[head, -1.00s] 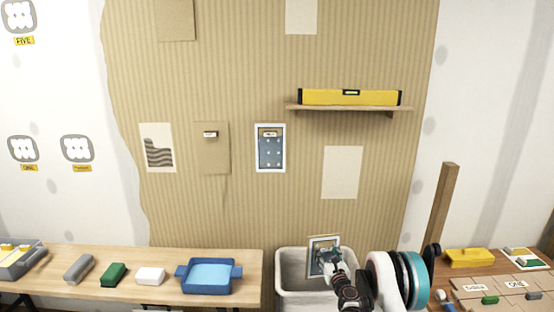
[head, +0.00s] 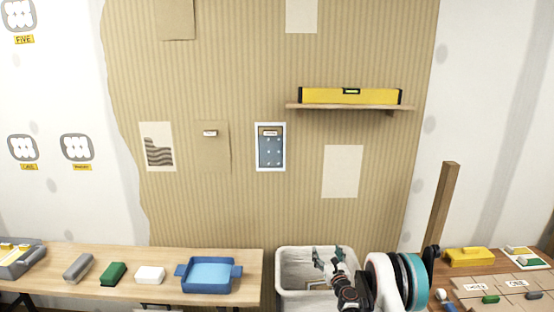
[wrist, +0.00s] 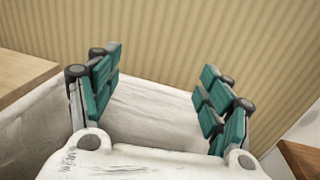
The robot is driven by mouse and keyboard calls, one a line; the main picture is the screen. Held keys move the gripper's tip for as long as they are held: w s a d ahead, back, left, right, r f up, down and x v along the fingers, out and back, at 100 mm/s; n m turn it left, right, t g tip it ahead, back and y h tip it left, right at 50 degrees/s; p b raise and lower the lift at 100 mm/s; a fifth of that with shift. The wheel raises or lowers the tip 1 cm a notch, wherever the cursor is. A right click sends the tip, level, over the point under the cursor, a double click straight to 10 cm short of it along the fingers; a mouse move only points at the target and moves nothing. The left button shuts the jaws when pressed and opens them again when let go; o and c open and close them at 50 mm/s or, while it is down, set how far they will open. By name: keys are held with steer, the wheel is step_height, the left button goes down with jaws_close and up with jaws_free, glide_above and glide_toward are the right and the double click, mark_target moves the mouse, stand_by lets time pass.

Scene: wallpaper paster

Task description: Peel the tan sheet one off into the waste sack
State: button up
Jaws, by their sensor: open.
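The tan sheet (head: 212,152) hangs on the striped wall with a small white tab near its top. It is left of a white-bordered blue dotted sheet (head: 270,152). The waste sack (head: 283,279) is a whitish open container below the wall. My gripper (head: 328,258) is over the sack's mouth, well below and right of the tan sheet. In the wrist view, its teal fingers (wrist: 160,95) are wide apart with nothing between them, and the sack's pale inside (wrist: 155,115) shows behind. The sack's bottom is mostly hidden.
A wave-patterned sheet (head: 159,152) is left of the tan one. A shelf (head: 350,107) holds a yellow level (head: 350,96) at upper right. A bench (head: 250,262) at left carries a blue tray (head: 209,290) and blocks. A wooden post (head: 442,205) stands right of my arm.

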step_height(320, 180, up, 10)
steer(key=shift+f, duration=0.25)
steer(key=shift+r, duration=0.1)
steer(key=s+d+r+m+h, duration=0.2)
steer(key=r+m, duration=0.4)
steer(key=r, duration=0.4)
steer(key=s+d+r+m+h, duration=0.25)
steer(key=r+m, duration=0.25)
steer(key=r, duration=0.4)
steer(key=s+d+r+m+g+h, duration=0.3)
steer(key=s+r+m, duration=0.7)
steer(key=s+m, duration=0.15)
steer(key=s+a+m+g+y, duration=0.1)
steer(key=s+m+g, duration=0.5)
steer(key=s, duration=1.3)
steer(key=s+a+f+m+y, duration=0.1)
steer(key=s+a+f+m, duration=0.1)
steer(key=s, duration=0.5)
steer(key=s+a+f+m+g+y, duration=0.1)
steer(key=s+a+f+m, duration=0.1)
steer(key=s, duration=0.5)
steer(key=s+a+f+m+y, duration=0.2)
steer(key=s+a+f+m, duration=0.1)
steer(key=s, duration=0.5)
steer(key=shift+f+m+g, duration=0.4)
steer(key=shift+f+m, duration=0.05)
steer(key=shift+m, duration=0.6)
